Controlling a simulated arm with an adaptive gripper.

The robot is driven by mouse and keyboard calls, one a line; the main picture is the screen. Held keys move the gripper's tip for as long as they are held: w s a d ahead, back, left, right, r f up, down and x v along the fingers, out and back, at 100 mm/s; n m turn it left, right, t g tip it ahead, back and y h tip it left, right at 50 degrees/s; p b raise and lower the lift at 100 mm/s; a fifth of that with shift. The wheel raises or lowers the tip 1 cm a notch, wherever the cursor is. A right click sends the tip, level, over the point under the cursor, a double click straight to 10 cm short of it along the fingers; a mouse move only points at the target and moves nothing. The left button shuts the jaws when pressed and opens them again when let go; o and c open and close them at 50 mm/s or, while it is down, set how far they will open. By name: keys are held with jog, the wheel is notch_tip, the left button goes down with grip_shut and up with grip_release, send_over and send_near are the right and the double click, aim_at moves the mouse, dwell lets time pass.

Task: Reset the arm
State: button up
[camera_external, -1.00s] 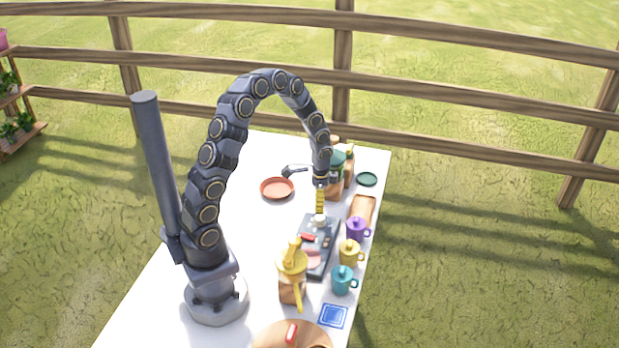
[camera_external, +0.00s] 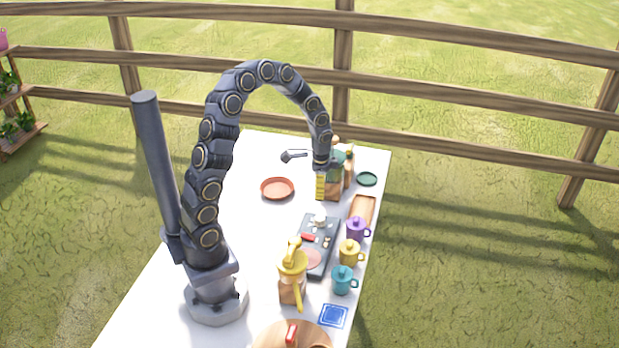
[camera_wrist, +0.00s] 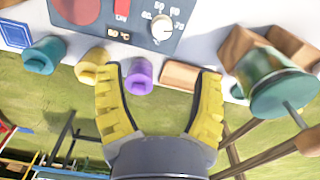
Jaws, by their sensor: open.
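My gripper (camera_external: 320,186) hangs pointing down above the far part of the white table, beyond the grey control panel. Its yellow fingers show spread apart in the wrist view (camera_wrist: 160,105), with nothing between them. My arm arches up from its base and over to the right. The control panel (camera_external: 322,240) lies on the table with a white knob (camera_external: 319,220); the knob also shows in the wrist view (camera_wrist: 162,28), clear of the fingers.
Purple (camera_external: 357,229), yellow (camera_external: 350,252) and teal (camera_external: 342,280) mugs line the right edge. A grinder with a green top (camera_external: 335,166) stands close beside my gripper. A yellow-topped grinder (camera_external: 292,270) stands nearer. A red plate (camera_external: 277,188) lies left, with bare table around it.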

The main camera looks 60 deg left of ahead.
jog(key=s+d+r+n, duration=0.2)
jog(key=s+r, duration=0.3)
jog(key=s, duration=0.3)
jog(key=s+d+r+n+g, duration=0.1)
jog(key=s+d+r, duration=0.3)
jog(key=s, duration=0.4)
jog(key=s+d+r+n, duration=0.3)
jog(key=s+r, duration=0.3)
jog(key=s, duration=0.2)
jog(key=shift+s+d+n+g, duration=0.2)
jog(key=shift+s+n+g, duration=0.1)
jog(key=shift+s+g, duration=0.1)
